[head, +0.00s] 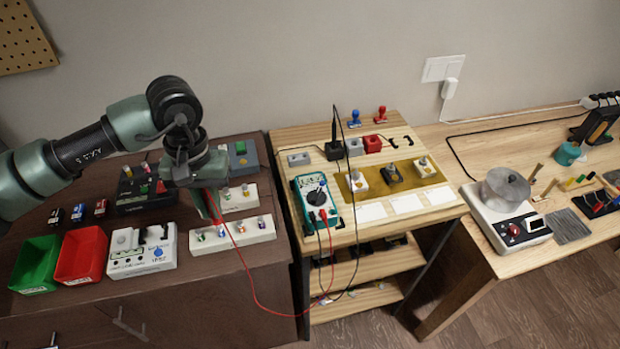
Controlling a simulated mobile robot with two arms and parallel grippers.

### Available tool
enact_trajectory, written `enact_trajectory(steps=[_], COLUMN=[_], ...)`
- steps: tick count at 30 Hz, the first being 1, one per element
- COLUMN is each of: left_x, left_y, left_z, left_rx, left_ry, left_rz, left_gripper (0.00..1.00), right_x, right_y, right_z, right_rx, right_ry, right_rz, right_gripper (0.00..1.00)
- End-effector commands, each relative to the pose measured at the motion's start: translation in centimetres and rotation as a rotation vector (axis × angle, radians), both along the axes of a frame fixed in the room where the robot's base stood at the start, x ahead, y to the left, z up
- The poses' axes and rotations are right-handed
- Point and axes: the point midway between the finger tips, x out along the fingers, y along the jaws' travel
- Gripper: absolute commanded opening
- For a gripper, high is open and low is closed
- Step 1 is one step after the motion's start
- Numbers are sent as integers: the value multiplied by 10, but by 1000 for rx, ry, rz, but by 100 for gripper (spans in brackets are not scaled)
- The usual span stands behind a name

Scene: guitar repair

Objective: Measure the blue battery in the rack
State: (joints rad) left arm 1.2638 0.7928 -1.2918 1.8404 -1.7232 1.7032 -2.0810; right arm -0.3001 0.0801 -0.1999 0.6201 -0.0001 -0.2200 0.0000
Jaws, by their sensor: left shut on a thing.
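My left gripper (207,203) reaches in from the left, pointing down, and is shut on the red probe at the end of a red lead (247,270); the probe is mostly hidden by the fingers. Just below and right of it, a white rack (252,238) holds several small coloured cells; which one is blue is too small to tell. Further left, a blue battery (78,212) stands between a dark one (56,216) and a red-topped one (100,208). The green multimeter (317,204) lies on the middle table, both leads plugged in. My right gripper is not in view.
A green bin (36,262), a red bin (80,254) and a white tester box (142,250) line the left bench front. A black holder (333,150) stands behind the multimeter. The red lead hangs slack past the bench edge.

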Motion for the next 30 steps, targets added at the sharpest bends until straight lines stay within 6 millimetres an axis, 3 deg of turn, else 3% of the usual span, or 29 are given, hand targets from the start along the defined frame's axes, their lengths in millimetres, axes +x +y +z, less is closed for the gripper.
enact_trajectory(steps=[11, 30], left_x=[0, 0], left_y=[0, 0], left_z=[3, 58], left_rx=[0, -1], left_ry=[1, 0], left_rz=[0, 0], left_gripper=[0, 0], right_x=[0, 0], right_y=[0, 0], right_z=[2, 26], right_rx=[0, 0], right_ry=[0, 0], right_rz=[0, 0], right_gripper=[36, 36])
